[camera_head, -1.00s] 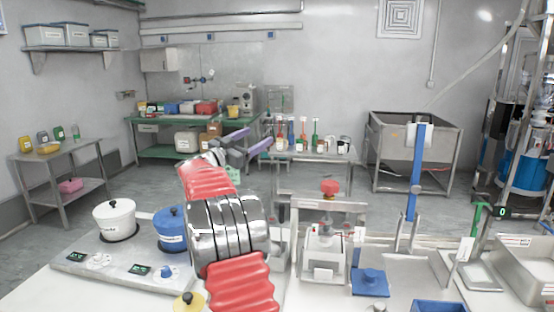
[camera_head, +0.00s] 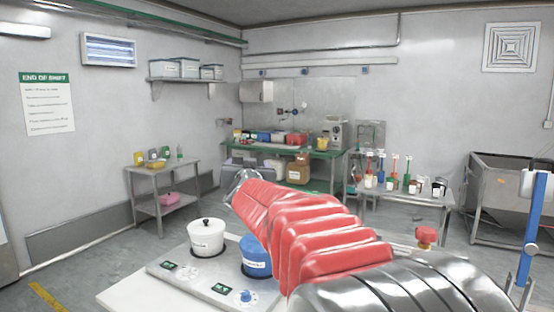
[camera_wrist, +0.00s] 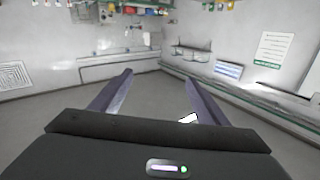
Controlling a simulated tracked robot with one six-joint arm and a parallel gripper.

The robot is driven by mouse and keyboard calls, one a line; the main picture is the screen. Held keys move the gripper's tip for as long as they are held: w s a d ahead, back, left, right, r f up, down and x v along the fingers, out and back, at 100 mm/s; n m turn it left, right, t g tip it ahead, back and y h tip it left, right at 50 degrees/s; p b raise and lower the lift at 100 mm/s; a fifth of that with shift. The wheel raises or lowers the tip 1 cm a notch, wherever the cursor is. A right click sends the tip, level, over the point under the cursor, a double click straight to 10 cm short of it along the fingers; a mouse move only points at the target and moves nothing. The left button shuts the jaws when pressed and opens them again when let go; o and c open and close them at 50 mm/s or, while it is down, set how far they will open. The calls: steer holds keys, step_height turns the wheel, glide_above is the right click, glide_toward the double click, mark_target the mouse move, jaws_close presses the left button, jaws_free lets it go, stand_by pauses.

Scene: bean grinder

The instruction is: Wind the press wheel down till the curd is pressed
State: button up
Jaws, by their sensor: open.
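The wheel does not show in the wrist view.
A white pot (camera_head: 206,240) and a blue pot (camera_head: 255,257) stand on a hotplate unit (camera_head: 180,282) left of my arm. Shelves and side tables line the back. The wrist view is upside down.

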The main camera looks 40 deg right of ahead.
steer(key=s+a+f+n+g+y, duration=0.2)
steer(key=s+a+f+n+y, duration=0.15)
steer(key=s+a+f, duration=0.5)
steer(key=s+a+f+n+g+y, duration=0.1)
steer(key=s+a+f+n+y, duration=0.3)
steer(key=a, duration=0.8)
steer(key=s+a+f+g, duration=0.2)
steer(key=s+f, duration=0.6)
steer(key=s, duration=0.4)
steer(key=s+a+f+g, duration=0.3)
steer(key=s+f+g, duration=0.2)
steer(key=s, duration=0.8)
step_height(320, 180, down, 3)
steer(key=shift+r+y, duration=0.15)
steer(key=shift+y, duration=0.3)
steer(key=shift+m, duration=0.25)
steer(key=shift+c, duration=0.5)
